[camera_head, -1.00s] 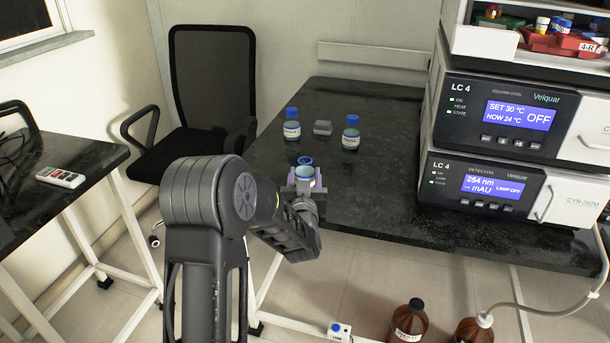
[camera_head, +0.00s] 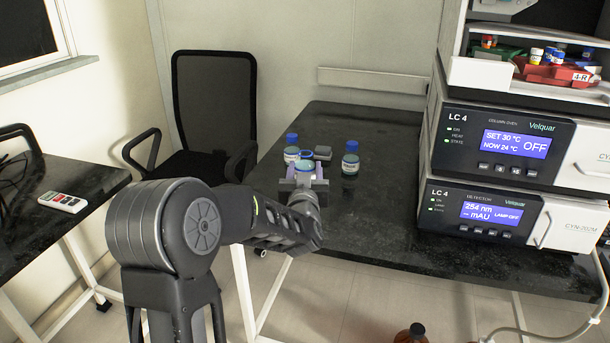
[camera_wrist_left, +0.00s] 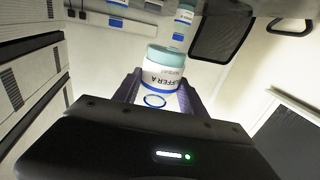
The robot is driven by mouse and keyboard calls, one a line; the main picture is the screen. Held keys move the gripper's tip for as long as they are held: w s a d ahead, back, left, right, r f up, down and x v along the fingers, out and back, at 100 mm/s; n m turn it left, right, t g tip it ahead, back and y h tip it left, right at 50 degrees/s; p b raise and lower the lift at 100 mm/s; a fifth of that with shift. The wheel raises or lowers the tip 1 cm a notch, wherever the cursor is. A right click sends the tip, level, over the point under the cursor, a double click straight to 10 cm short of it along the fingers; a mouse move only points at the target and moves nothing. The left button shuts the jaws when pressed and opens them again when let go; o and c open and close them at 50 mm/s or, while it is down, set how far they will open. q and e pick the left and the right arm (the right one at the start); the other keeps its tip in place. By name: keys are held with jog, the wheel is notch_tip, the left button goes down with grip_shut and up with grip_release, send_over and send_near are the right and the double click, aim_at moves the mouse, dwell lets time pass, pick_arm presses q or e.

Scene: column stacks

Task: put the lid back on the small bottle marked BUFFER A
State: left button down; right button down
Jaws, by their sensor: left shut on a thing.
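The small bottle marked BUFFER A (camera_wrist_left: 162,72) is between the fingers of my left gripper (camera_head: 304,180). Its white label and teal liquid show in the left wrist view. In the head view this bottle (camera_head: 305,166) appears upright at the table's near left part. A blue ring (camera_head: 306,154) circles its neck, and no lid shows on it. The neck is also seen as an open blue ring in the left wrist view (camera_wrist_left: 154,101). My left gripper is shut on the bottle. I cannot make out the loose lid. My right gripper is out of view.
Two blue-capped bottles, left (camera_head: 291,147) and right (camera_head: 350,160), stand on the black table (camera_head: 375,205). A small grey block (camera_head: 323,153) lies between them. LC 4 instruments (camera_head: 490,145) fill the table's right side. The table's middle is clear.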

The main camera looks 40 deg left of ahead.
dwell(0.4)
pick_arm(q)
jog(key=c, duration=1.3)
grip_release()
grip_shut()
